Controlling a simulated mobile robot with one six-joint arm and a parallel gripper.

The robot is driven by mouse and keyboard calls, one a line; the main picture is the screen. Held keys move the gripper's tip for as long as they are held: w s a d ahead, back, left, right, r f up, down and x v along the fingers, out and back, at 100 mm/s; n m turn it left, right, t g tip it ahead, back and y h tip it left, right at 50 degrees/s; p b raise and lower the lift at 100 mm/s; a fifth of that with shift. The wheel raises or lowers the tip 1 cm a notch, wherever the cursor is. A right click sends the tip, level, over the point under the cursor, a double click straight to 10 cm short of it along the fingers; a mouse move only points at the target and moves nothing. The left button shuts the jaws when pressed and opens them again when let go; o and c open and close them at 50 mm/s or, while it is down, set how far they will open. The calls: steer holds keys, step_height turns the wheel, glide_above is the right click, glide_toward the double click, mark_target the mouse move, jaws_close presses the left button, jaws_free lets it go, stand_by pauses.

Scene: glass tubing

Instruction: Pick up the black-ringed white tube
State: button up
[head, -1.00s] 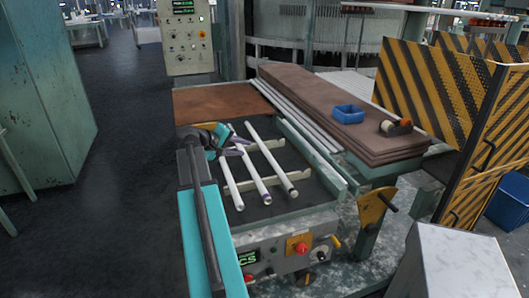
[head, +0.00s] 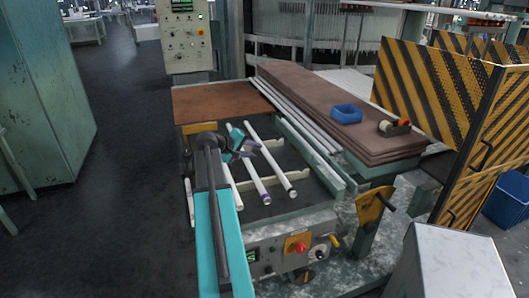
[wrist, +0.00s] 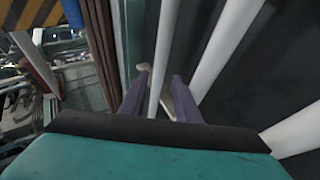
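Three white tubes lie side by side in the dark tray of the bench. The right tube (head: 276,169) has a faint dark band near its front end and looks like the black-ringed one. The middle tube (head: 257,181) has a purple band near its front end. The left tube (head: 232,184) is partly hidden by my arm. My gripper (head: 252,149) is open above the tubes. In the wrist view, the open purple fingers (wrist: 160,78) straddle the line of one tube (wrist: 164,50), apparently the right one; I cannot tell how far below them it lies.
A control panel (head: 285,250) is in front, and a striped guard (head: 430,90) stands at right.

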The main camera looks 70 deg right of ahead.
mark_target(263, 152)
steer(key=shift+s+d, duration=0.1)
steer(key=shift+p+x, duration=1.05)
steer(key=shift+x, duration=0.95)
steer(key=shift+s+d+f, duration=0.25)
steer(key=shift+s+f, duration=0.05)
steer(key=shift+s, duration=0.05)
jaws_close()
